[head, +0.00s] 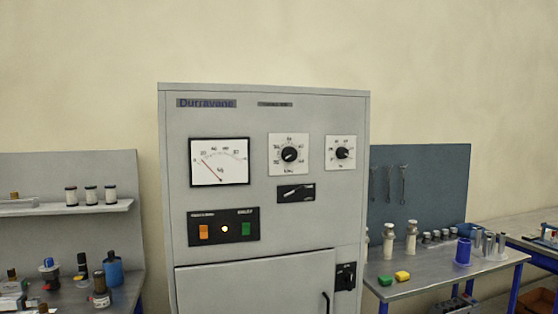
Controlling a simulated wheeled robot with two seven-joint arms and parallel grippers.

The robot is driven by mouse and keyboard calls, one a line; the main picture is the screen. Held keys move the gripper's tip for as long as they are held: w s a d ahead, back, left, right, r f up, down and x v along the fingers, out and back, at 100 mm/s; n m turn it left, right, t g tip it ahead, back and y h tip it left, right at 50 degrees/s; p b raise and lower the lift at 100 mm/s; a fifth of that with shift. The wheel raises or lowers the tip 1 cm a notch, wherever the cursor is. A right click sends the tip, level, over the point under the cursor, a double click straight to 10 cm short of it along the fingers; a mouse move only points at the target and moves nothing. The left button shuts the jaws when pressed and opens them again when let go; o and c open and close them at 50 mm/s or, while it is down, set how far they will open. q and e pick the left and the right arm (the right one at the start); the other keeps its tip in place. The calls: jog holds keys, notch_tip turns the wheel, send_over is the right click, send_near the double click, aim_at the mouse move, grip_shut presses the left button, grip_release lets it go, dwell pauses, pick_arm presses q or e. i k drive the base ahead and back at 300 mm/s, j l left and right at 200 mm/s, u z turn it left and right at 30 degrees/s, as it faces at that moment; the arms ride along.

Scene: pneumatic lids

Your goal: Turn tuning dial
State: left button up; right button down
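A grey cabinet (270,115) stands in the middle of the head view. Its upper panel carries two black dials on white scale plates. The larger dial (289,154) is left of the smaller dial (342,153). I cannot tell which one is the tuning dial, as the labels are too small to read. A gauge (219,162) with a red needle sits left of the dials; the needle leans to the left. A black switch plate (296,193) lies below the larger dial. Neither of my grippers is in view.
An orange button (203,232), a lit lamp and a green button (246,229) sit low on the panel, above a door with a black handle (326,302). A cluttered bench (125,292) stands left, and a workbench (430,275) with bottles and blocks stands right.

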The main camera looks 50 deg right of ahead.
aim_at(288, 155)
jog(key=z, duration=1.55)
